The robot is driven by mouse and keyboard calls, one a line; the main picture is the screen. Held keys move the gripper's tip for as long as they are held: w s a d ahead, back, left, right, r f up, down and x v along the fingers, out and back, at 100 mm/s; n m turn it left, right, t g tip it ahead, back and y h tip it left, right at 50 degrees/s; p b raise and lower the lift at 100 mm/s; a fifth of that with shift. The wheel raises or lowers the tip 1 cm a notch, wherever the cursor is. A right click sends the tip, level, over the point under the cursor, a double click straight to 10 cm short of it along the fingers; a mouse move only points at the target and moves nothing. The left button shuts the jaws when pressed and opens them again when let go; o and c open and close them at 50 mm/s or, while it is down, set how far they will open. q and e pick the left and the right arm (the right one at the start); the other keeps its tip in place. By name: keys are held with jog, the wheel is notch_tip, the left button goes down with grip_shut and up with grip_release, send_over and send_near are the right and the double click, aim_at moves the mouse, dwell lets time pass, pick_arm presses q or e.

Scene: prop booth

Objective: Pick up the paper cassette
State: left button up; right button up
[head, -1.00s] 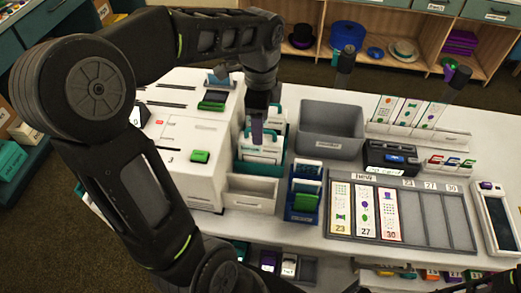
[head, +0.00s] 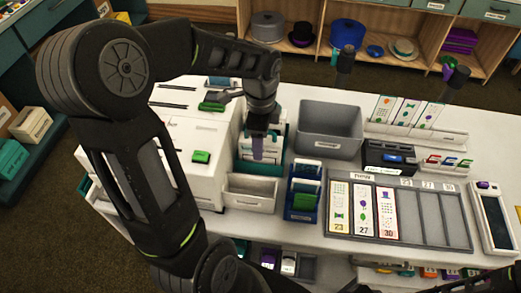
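A teal open-topped holder with white sheets in it (head: 244,163) stands upright on the white counter, beside the white printer-like machine; it looks like the paper cassette. My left gripper (head: 257,155) points down directly over it, its fingers overlapping the white sheets in the head view. The fingers look narrow and partly hide the sheets; I cannot tell whether they touch them or how far apart they are. My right gripper is not in view.
A white machine (head: 190,140) stands left of the holder and a pale open bin (head: 250,193) in front. A blue holder (head: 302,205) and a grey bin (head: 330,145) are to the right. A grey sorting tray (head: 432,220) with several cards fills the counter's right.

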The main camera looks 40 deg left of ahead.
pick_arm(q)
jog(key=shift+c, duration=0.4)
grip_shut()
dwell(0.5)
dwell(0.8)
